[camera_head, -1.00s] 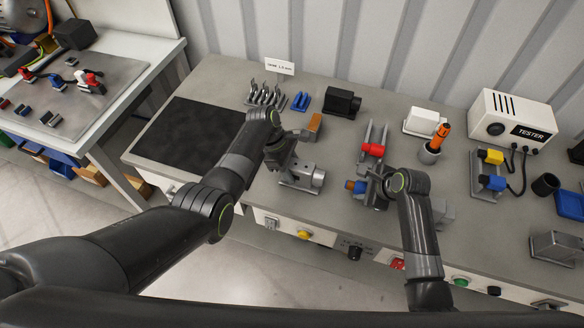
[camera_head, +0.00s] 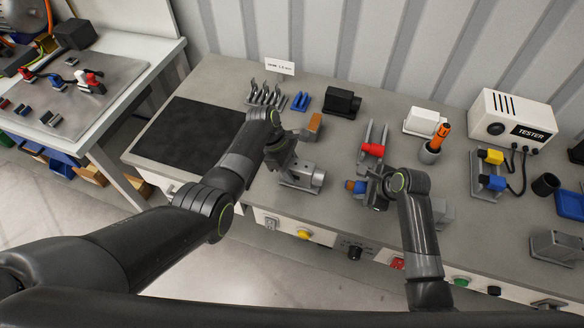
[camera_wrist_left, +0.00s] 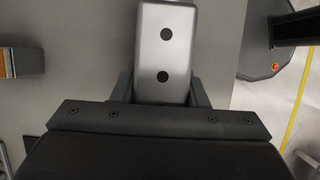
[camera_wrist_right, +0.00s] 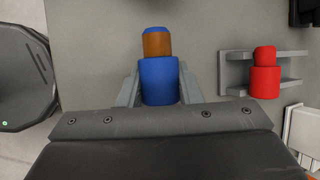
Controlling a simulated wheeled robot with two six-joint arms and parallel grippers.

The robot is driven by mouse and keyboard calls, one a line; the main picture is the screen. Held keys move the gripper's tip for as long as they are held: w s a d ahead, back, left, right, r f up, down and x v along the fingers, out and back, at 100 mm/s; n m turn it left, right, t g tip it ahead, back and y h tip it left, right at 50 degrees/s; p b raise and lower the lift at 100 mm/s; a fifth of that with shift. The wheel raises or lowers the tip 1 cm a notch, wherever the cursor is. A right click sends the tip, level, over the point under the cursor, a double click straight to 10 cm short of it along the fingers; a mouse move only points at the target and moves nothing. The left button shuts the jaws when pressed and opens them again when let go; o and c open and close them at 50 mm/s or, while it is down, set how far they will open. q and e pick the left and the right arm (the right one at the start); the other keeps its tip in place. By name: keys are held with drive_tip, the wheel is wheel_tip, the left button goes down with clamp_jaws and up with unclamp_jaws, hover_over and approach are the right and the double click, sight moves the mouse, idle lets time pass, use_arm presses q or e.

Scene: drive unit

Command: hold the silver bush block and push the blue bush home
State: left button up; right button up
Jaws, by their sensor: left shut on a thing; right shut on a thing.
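The silver bush block (camera_head: 303,178) lies near the front edge of the bench, with a round boss at its right end. My left gripper (camera_wrist_left: 162,88) is shut on it, a finger on each side; two dark holes show in its face in the left wrist view. The blue bush (camera_wrist_right: 159,84) has a copper-coloured band (camera_wrist_right: 157,44) and a blue tip. My right gripper (camera_wrist_right: 159,90) is shut around its blue body. In the head view the blue bush (camera_head: 350,185) points left towards the block, with a clear gap between them.
A red bush (camera_head: 374,150) rests on a grey two-rail stand behind my right gripper. An orange-handled tool stands in a grey cup (camera_head: 429,154). A black box (camera_head: 342,101), blue parts (camera_head: 301,101) and a tester (camera_head: 512,117) stand further back. A dark mat (camera_head: 190,140) lies left.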

sight(348, 184)
drive_tip(key=shift+w+a+f, duration=0.1)
drive_tip(key=shift+w+a, duration=0.15)
drive_tip(key=shift+a, duration=0.55)
drive_tip(key=shift+w+a, duration=0.2)
drive_tip(key=shift+a, duration=0.55)
drive_tip(key=shift+w+a+f, duration=0.1)
drive_tip(key=shift+w+a, duration=0.15)
drive_tip(key=shift+a, duration=0.55)
drive_tip(key=shift+w+a, duration=0.1)
drive_tip(key=shift+a, duration=0.3)
drive_tip(key=shift+w+a, duration=0.2)
drive_tip(key=shift+a, duration=0.45)
drive_tip(key=shift+w+a, duration=0.2)
drive_tip(key=shift+a, duration=0.4)
idle(0.3)
drive_tip(key=o, duration=1.2)
drive_tip(key=shift+s+d+r, duration=0.1)
